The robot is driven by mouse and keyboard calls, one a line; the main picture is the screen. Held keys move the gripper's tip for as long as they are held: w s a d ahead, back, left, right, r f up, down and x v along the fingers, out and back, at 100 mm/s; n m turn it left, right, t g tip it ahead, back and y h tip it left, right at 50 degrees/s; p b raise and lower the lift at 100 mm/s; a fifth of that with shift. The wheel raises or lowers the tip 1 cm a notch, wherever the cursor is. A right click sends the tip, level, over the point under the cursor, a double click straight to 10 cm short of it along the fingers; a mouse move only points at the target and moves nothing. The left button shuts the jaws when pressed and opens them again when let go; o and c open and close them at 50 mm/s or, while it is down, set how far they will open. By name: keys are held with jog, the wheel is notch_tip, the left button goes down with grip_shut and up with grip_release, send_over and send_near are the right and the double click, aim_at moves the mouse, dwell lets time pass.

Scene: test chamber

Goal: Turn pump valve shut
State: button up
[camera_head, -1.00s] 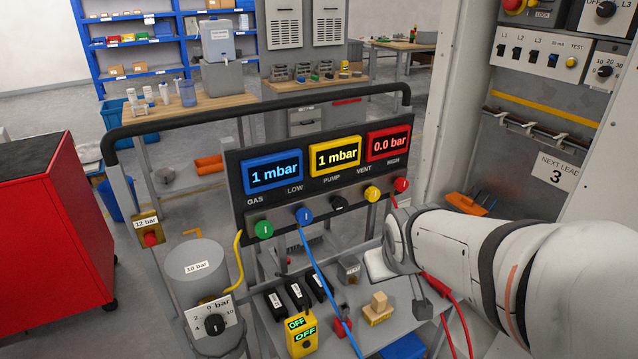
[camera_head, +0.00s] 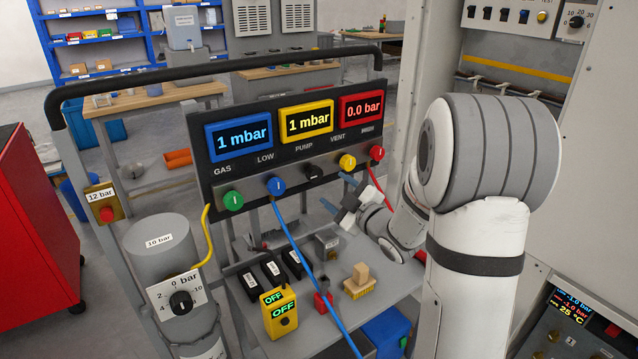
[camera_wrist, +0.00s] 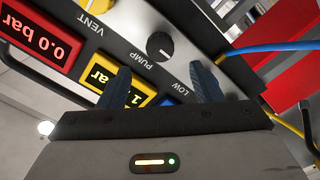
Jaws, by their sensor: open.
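The pump valve is a black knob (camera_head: 312,172) under the PUMP label, between the blue LOW knob (camera_head: 275,186) and the yellow VENT knob (camera_head: 347,162). It also shows in the wrist view as a black round knob (camera_wrist: 160,46) beyond and between my fingertips. My gripper (camera_head: 338,194) is open and empty, just below and to the right of the pump knob in the head view. Its two blue fingers also show in the wrist view (camera_wrist: 161,75). The fingers look apart from the knob. The exact angle of the knob's mark is too small to tell.
The panel (camera_head: 205,160) shows 1 mbar, 1 mbar and 0.0 bar. A blue hose (camera_head: 300,240) hangs from the LOW knob. The red HIGH knob (camera_head: 377,153) is near my arm. A yellow OFF box (camera_head: 281,313) and small items stand on the shelf below.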

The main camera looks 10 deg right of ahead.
aim_at(317, 176)
jog(key=x, duration=0.7)
jog(key=shift+w+a, duration=0.1)
jog(key=shift+w, duration=0.05)
jog(key=c, duration=1)
